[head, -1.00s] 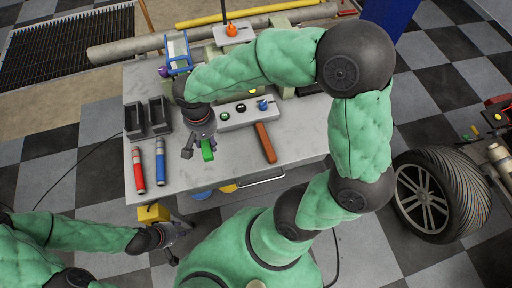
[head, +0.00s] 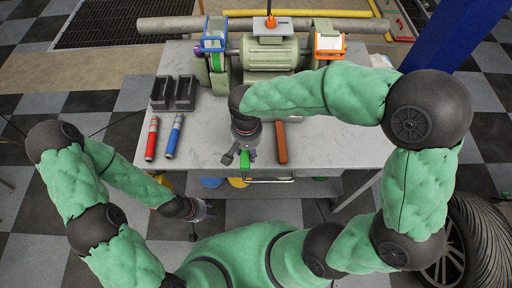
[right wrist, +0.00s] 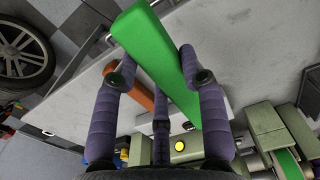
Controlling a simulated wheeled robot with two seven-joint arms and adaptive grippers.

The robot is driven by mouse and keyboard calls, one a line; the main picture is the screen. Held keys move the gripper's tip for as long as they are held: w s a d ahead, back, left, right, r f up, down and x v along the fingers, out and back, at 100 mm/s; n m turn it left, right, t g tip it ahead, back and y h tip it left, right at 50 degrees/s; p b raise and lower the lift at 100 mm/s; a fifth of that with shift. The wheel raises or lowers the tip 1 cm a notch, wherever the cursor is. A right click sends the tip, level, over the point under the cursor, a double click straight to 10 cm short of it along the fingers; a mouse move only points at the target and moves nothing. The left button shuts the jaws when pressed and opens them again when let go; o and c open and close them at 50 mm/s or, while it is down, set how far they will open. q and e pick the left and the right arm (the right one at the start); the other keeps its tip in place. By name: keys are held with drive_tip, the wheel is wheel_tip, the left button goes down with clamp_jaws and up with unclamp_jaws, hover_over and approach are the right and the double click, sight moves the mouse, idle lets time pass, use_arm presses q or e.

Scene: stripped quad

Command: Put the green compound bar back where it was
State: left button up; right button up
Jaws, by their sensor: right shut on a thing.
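The green compound bar (head: 245,159) is held in my right gripper (head: 240,156), just above the front part of the grey workbench (head: 330,155). In the right wrist view the bar (right wrist: 158,50) lies between the fingers and sticks out past their tips, tilted. My right arm comes in from the right across the bench and hides part of the bench top behind the gripper. My left gripper (head: 202,212) is off the front edge of the bench, low and empty; its finger opening is too small to read.
A brown bar (head: 281,143) lies just right of the green one. Red (head: 152,138) and blue (head: 174,136) tubes and two black bins (head: 173,92) are on the left. A bench machine (head: 270,58) stands at the back. The bench's front right is clear.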

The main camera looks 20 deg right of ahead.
drive_tip(key=w+d+f+b, duration=0.1)
drive_tip(key=f, duration=0.1)
drive_tip(key=w+d+f, duration=0.1)
drive_tip(key=w+f, duration=0.1)
drive_tip(key=w+d+f+b, duration=0.1)
drive_tip(key=w+f, duration=0.1)
drive_tip(key=shift+w+d+f+b, duration=0.25)
drive_tip(key=shift+d+f+b, duration=0.05)
drive_tip(key=shift+d+f, duration=0.1)
drive_tip(key=shift+f+b, duration=0.45)
drive_tip(key=shift+f, duration=1.05)
drive_tip(key=shift+f, duration=0.15)
drive_tip(key=o, duration=1.1)
drive_tip(key=shift+o, duration=0.2)
drive_tip(key=shift+r, duration=0.35)
wheel_tip(320, 180, up, 12)
drive_tip(key=p, duration=0.4)
drive_tip(key=shift+f, duration=0.15)
